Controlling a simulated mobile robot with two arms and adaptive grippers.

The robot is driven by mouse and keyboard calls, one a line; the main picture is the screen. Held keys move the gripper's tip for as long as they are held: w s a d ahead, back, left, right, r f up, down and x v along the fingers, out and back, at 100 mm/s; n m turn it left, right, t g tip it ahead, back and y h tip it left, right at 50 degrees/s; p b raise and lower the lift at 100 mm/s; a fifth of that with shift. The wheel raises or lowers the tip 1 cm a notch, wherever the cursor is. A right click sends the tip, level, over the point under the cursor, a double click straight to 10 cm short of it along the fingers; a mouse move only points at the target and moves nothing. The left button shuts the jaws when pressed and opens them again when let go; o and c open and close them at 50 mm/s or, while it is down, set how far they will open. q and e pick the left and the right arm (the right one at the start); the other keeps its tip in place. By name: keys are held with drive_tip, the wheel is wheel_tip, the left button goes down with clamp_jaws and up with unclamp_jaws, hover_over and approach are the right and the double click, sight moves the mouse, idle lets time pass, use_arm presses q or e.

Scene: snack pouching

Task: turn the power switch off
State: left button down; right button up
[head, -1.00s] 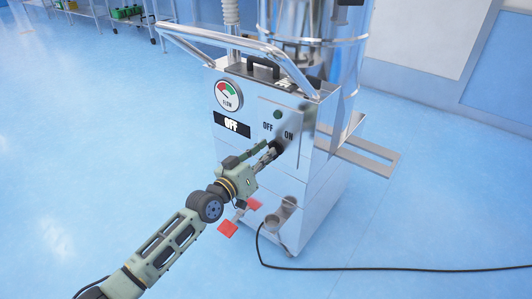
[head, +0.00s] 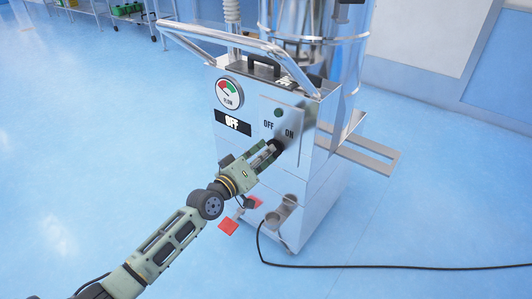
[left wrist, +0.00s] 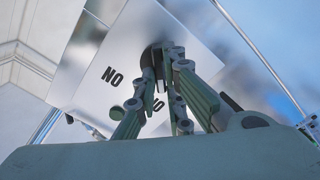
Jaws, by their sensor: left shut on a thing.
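The power switch (head: 279,144) is a dark knob on the front panel (head: 291,113) of a steel machine, just below the OFF and ON labels. The display (head: 233,122) at its left reads OFF. My left gripper (head: 272,149) reaches the switch from the lower left and is shut on it. The fingers cover much of the knob, so its exact angle cannot be told. In the left wrist view the fingers (left wrist: 160,75) close around the dark switch (left wrist: 148,58), with upside-down lettering beside them. My right gripper is not in view.
A round gauge (head: 229,93) sits above the display, and a push handle (head: 240,43) spans the machine's top. A black cable (head: 390,267) runs right across the open blue floor. A steel ledge (head: 362,155) sticks out right.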

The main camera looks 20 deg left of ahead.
use_arm(q)
drive_tip(key=c, duration=1.8)
unclamp_jaws()
drive_tip(key=shift+c, duration=0.2)
drive_tip(key=v, duration=1.2)
